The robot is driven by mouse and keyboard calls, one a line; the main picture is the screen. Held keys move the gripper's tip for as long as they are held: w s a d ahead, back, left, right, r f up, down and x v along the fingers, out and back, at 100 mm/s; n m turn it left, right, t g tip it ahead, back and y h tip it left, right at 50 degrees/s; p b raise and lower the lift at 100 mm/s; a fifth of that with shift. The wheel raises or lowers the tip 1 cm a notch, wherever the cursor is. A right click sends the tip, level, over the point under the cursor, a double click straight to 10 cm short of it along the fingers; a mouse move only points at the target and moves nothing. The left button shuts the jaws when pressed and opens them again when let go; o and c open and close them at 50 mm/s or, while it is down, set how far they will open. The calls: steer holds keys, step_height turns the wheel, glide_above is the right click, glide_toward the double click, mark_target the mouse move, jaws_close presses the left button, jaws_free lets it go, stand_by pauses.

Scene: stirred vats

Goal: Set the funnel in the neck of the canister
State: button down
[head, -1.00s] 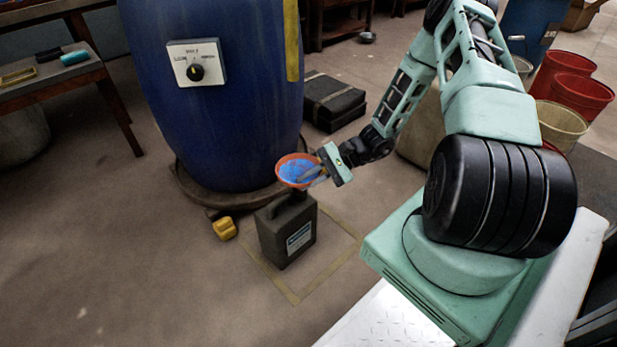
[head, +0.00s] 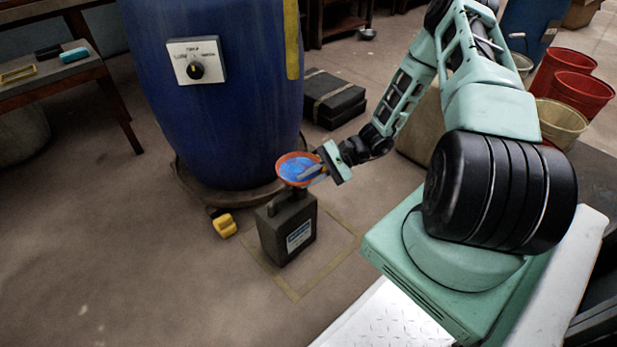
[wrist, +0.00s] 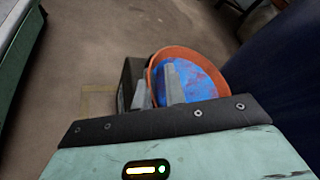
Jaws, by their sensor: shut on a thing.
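The funnel has an orange rim and a blue inside (head: 296,167). It sits directly above the top of the dark grey canister (head: 287,232), which stands upright on the floor with a pale label on its front. My gripper (head: 314,172) is shut on the funnel's right rim. In the wrist view the funnel (wrist: 205,79) fills the space beyond the fingers, one finger inside the bowl, and part of the canister (wrist: 127,85) shows behind it. The funnel's spout and the canister's neck are mostly hidden, so I cannot tell whether the spout is in the neck.
A large blue vat (head: 225,110) with a dial panel (head: 196,61) stands close behind the canister. A yellow object (head: 224,225) lies left of it. A dark case (head: 333,99) lies behind. Floor in front is clear, with a taped outline (head: 293,297).

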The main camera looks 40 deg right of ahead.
steer(key=shift+f, duration=0.4)
steer(key=c, duration=1.4)
jaws_free()
steer(key=p+v, duration=0.5)
steer(key=v, duration=1.2)
steer(key=shift+s+d, duration=0.15)
steer(key=shift+d, duration=0.05)
